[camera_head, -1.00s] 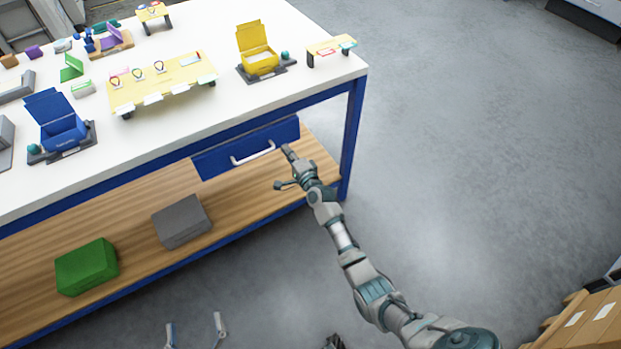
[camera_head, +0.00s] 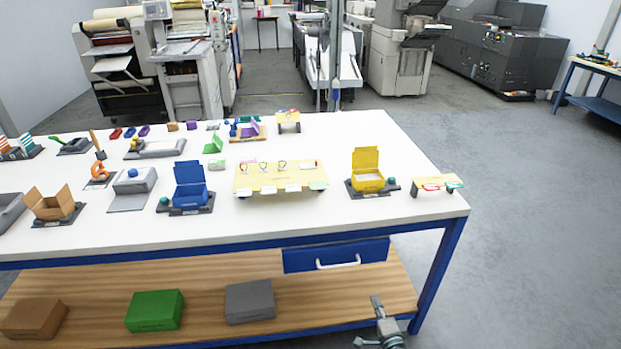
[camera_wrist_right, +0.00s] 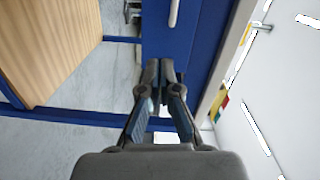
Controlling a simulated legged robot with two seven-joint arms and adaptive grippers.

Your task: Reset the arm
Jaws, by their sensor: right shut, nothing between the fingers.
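My right gripper (camera_head: 377,307) shows at the bottom of the head view, in front of the table's lower shelf and below and right of the blue drawer (camera_head: 300,260). Its fingers are together and hold nothing; in the right wrist view the fingertips (camera_wrist_right: 160,68) also meet. The drawer's white handle (camera_head: 338,264) is apart from the gripper; it also shows at the top of the wrist view (camera_wrist_right: 174,12). Most of my right arm is below the head view's edge. My left gripper is in neither current view.
The white tabletop (camera_head: 330,221) holds a blue box (camera_head: 190,194), a yellow box (camera_head: 367,180) and a yellow board (camera_head: 262,183). The wooden lower shelf (camera_head: 215,275) bears brown, green (camera_head: 155,310) and grey boxes (camera_head: 250,301). Open floor (camera_head: 540,240) lies right of the table; machines stand behind.

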